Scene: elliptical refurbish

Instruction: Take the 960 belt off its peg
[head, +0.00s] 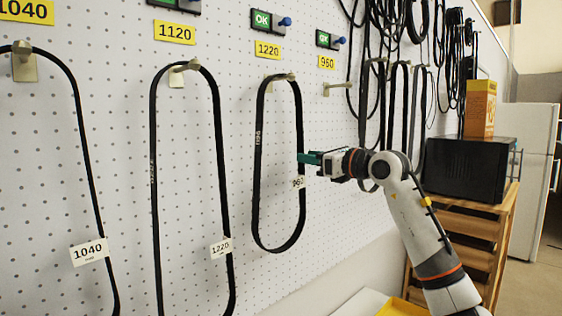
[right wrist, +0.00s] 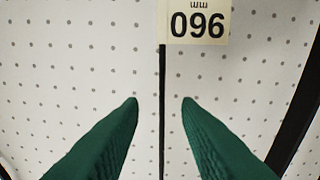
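The 960 belt (head: 257,170) is a closed black loop hanging from a peg (head: 282,77) under the yellow 1220 sign (head: 268,50). Its white 960 tag (head: 298,183) sits on the right strand; the tag appears upside down in the right wrist view (right wrist: 197,22). My right gripper (head: 303,158), with green fingers, reaches that right strand just above the tag. In the right wrist view the fingers (right wrist: 160,100) are open, with the thin dark strand (right wrist: 162,75) running between them and a gap on each side. My left gripper is not in view.
The peg (head: 340,87) under the 960 sign (head: 327,62) is empty. A belt tagged 1220 (head: 155,180) hangs to the left, and one tagged 1040 (head: 78,120) farther left. More belts (head: 392,110) hang behind my right arm. A black box-shaped appliance (head: 468,168) stands on a wooden rack (head: 480,255).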

